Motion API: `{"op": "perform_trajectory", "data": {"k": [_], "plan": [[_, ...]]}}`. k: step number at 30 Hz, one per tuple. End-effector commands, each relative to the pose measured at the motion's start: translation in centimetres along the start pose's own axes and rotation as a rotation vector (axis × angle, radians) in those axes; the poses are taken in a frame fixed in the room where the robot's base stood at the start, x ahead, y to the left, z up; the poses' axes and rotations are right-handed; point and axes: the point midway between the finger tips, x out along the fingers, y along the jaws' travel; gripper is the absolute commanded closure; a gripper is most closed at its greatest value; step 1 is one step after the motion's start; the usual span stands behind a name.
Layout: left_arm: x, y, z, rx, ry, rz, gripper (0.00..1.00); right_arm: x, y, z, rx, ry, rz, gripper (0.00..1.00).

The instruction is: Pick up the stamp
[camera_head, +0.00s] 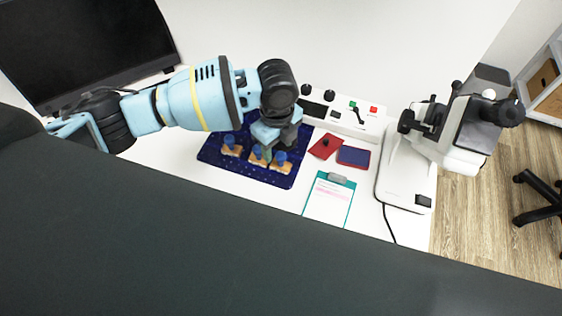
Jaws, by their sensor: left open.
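Several small pieces with blue knobs on orange-brown bases sit on a dark blue speckled mat (212,153); they look like stamps. One stands at the left (231,146), one in the middle (257,155) and one at the right (280,164). My left gripper (267,153) is open over the mat, pointing down, close to the middle and right pieces. It partly hides the mat and the middle piece. I cannot tell whether it touches either piece. A flat red item with a black part (325,146) lies right of the mat. My right gripper is not in view.
A blue pad with a red border (353,157) and a teal clipboard (329,201) lie right of the mat. A microscope-like device (430,150) stands farther right, with a cable. A control panel (340,114) is behind. A dark monitor (85,45) stands at the left.

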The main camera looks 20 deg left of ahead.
Motion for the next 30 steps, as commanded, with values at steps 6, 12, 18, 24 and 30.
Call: {"op": "perform_trajectory", "data": {"k": [6,12,18,24,30], "plan": [[1.0,-0.1,0.0,-0.001,0.0,-0.001,0.48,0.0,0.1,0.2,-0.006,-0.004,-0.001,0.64],[3.2,-0.5,-0.3,-0.001,0.0,0.002,0.48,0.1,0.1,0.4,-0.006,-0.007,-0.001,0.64],[5.7,-0.7,-0.3,-0.001,0.0,0.002,0.48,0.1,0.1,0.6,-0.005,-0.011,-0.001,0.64],[6.1,-0.7,-0.3,-0.001,-0.001,-0.001,0.48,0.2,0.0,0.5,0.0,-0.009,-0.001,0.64],[6.1,-0.7,-0.3,-0.001,-0.001,-0.001,0.59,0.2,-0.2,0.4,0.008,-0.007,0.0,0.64]]}}
